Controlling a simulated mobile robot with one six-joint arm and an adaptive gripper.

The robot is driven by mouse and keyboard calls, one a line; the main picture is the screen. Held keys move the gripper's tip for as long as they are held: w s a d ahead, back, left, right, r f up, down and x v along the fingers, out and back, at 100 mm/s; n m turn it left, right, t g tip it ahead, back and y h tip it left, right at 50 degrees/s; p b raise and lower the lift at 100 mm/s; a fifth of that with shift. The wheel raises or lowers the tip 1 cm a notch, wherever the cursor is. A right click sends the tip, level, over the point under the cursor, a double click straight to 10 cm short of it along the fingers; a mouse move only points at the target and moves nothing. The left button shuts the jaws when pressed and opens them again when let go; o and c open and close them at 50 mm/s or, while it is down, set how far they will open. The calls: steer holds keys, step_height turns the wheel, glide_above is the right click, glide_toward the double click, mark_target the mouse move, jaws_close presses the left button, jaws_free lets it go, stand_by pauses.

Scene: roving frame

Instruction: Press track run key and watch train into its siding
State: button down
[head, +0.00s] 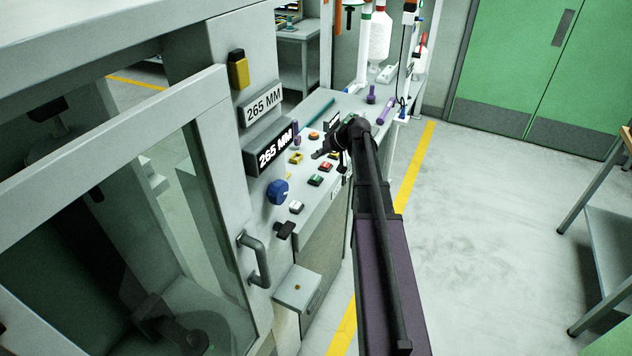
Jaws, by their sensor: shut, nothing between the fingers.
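A sloped control panel (310,204) on the grey machine carries several small keys. A green key (314,181), a red key (325,167), a white key (296,207) and a yellow key (296,158) show on it. I cannot read which one is the track run key. My dark gripper (322,153) is shut and empty at the far part of the panel, close to the keys; I cannot tell whether it touches one. My gripper and arm hide part of the panel there. I cannot make out a train or a siding.
A blue knob (277,192) and two "265 MM" displays (275,148) are left of the keys. A glazed door with a handle (254,260) stands at near left. A bench with bottles (377,40) is behind.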

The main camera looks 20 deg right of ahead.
mark_target(317, 178)
steer(key=shift+f+b, duration=3.05)
steer(key=shift+f, duration=0.25)
